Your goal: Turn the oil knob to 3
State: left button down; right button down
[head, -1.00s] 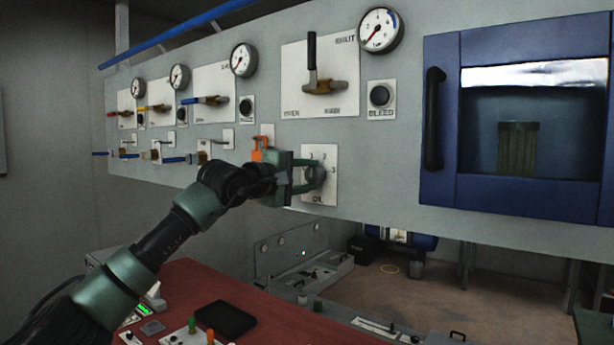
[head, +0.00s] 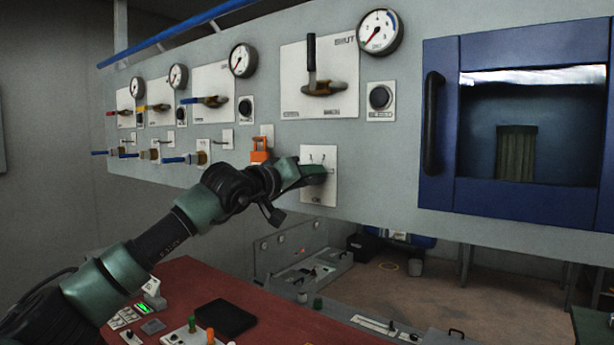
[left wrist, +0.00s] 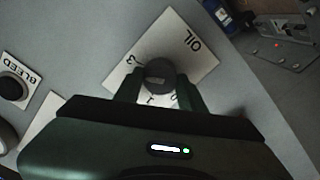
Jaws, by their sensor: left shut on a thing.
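The oil knob (left wrist: 160,74) is a dark round knob on a white plate marked OIL (left wrist: 200,55). The plate also shows in the head view (head: 319,197), low on the grey panel. My left gripper (head: 318,172) is rolled over at the plate and hides most of the knob there. In the left wrist view the two green fingers (left wrist: 160,84) stand on either side of the knob, shut on it. A 3 shows at the plate's upper left in that view. I cannot tell which number the knob points to. My right gripper is not in view.
An orange-handled part (head: 260,151) sits just left of the gripper. A large black-handled lever (head: 312,70) and a BLEED button (head: 380,98) are above. A blue-framed window (head: 520,110) is at right. A red desk (head: 195,280) lies below.

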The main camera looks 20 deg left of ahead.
pick_arm(q)
jog(key=shift+f+m, duration=0.15)
jog(key=shift+m, duration=0.65)
jog(key=shift+f+m, duration=0.15)
jog(key=shift+m, duration=0.65)
jog(key=shift+f, duration=0.1)
jog(key=c, duration=0.8)
grip_release()
jog(key=shift+c, duration=0.2)
jog(key=shift+r, duration=0.2)
jog(key=b+v, duration=0.4)
jog(key=v, duration=0.3)
jog(key=shift+s, duration=0.4)
